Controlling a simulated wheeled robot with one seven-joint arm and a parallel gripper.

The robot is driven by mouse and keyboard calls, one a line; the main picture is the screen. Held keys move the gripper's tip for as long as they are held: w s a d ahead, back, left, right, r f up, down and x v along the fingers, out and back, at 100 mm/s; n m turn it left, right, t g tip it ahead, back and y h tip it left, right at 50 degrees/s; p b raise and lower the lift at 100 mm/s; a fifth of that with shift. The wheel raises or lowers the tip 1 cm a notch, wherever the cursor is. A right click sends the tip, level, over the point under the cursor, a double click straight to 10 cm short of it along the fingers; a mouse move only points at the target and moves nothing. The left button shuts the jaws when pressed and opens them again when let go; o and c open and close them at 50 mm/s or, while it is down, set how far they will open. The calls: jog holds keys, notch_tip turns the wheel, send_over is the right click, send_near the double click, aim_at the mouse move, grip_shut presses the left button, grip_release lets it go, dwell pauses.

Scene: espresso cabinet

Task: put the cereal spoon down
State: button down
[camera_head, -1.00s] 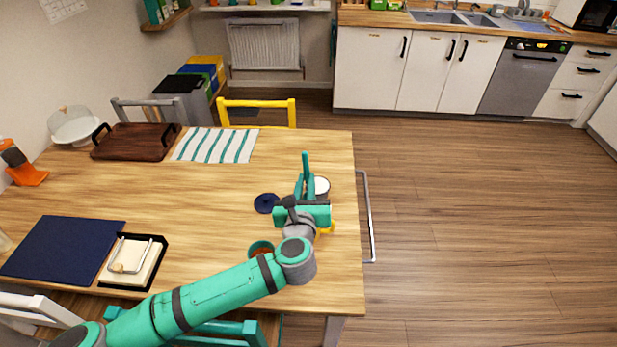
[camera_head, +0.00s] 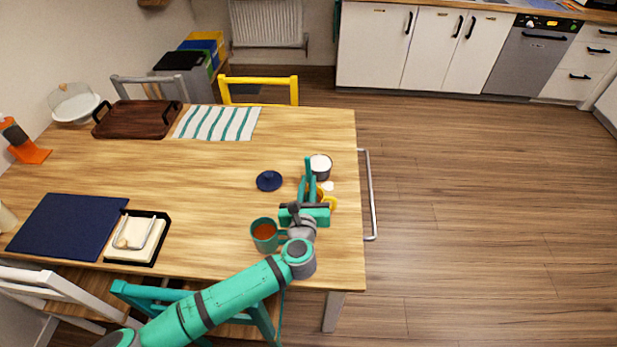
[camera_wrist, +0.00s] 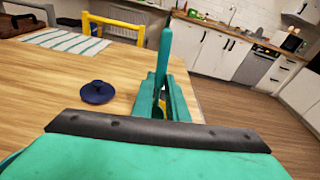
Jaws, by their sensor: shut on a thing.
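My gripper (camera_head: 308,188) is over the right part of the wooden table (camera_head: 200,165). Its teal fingers, also in the wrist view (camera_wrist: 164,104), are shut on the cereal spoon. The spoon's teal handle (camera_wrist: 164,52) stands up from between the fingers, nearly upright. It also shows in the head view (camera_head: 308,166). The spoon's lower end is hidden by the fingers and hand, so I cannot tell whether it touches anything. A grey pot with white contents (camera_head: 320,168) stands just beyond the gripper. A small white patch and a yellow item (camera_head: 331,203) show beside the fingers.
A dark blue lid (camera_head: 269,181) lies left of the gripper. A teal mug with brown contents (camera_head: 264,235) stands close to my forearm. A striped cloth (camera_head: 218,123), a brown tray (camera_head: 140,119) and a navy mat (camera_head: 68,226) lie farther left. The table's middle is clear.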

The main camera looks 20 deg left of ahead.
jog(key=shift+f, duration=1.95)
jog(key=c, duration=1.7)
grip_release()
jog(key=shift+o, duration=0.2)
send_near(309, 189)
jog(key=shift+s+d+f, duration=0.25)
jog(key=shift+s+f, duration=0.4)
jog(key=shift+s, duration=0.25)
